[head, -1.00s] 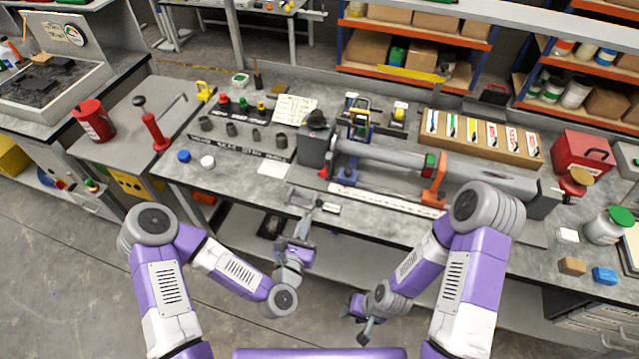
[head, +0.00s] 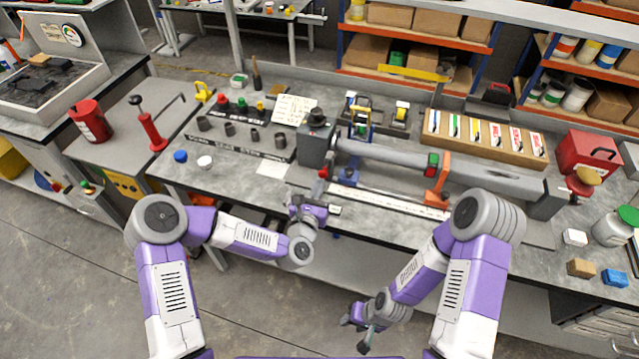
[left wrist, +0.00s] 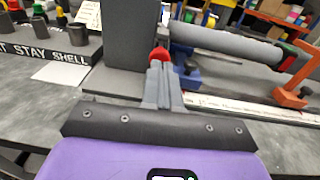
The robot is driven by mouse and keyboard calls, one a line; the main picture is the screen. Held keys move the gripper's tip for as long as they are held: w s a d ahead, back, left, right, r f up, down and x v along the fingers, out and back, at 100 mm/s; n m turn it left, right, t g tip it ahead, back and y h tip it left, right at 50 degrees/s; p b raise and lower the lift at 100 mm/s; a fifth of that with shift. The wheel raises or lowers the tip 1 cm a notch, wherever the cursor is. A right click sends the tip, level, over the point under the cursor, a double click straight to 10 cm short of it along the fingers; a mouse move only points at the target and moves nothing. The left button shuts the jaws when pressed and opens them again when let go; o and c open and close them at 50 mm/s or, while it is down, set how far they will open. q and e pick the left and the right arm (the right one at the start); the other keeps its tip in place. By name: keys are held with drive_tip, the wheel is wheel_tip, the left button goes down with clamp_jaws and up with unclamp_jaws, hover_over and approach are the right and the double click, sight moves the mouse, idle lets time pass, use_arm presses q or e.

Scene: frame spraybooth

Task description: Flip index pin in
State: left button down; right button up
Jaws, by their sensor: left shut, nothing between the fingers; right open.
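A red knob (head: 323,173), which looks like the index pin's head, sits low on the grey headstock (head: 316,148) at the left end of the long grey tube fixture. In the left wrist view the red knob (left wrist: 160,54) is straight beyond my left fingertips. My left gripper (head: 314,192) is shut and empty, just in front of the headstock; its fingers (left wrist: 160,72) partly cover the knob's lower side. I cannot tell whether they touch it. My right gripper (head: 354,334) is open and empty, low in front of the bench.
The grey tube (head: 400,160) runs right from the headstock, with an orange bracket (head: 437,187) on it. A white scale strip (head: 400,201) lies along the front. A black "STAY SHELL" block (head: 240,140) stands to the left. A white card (head: 271,169) lies on the bench.

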sight(323, 175)
use_arm(q)
drive_tip(key=shift+x, duration=0.9)
drive_tip(key=shift+b+x, duration=0.9)
drive_tip(key=shift+x, duration=0.05)
drive_tip(key=shift+r, duration=0.15)
drive_tip(key=shift+s, duration=0.15)
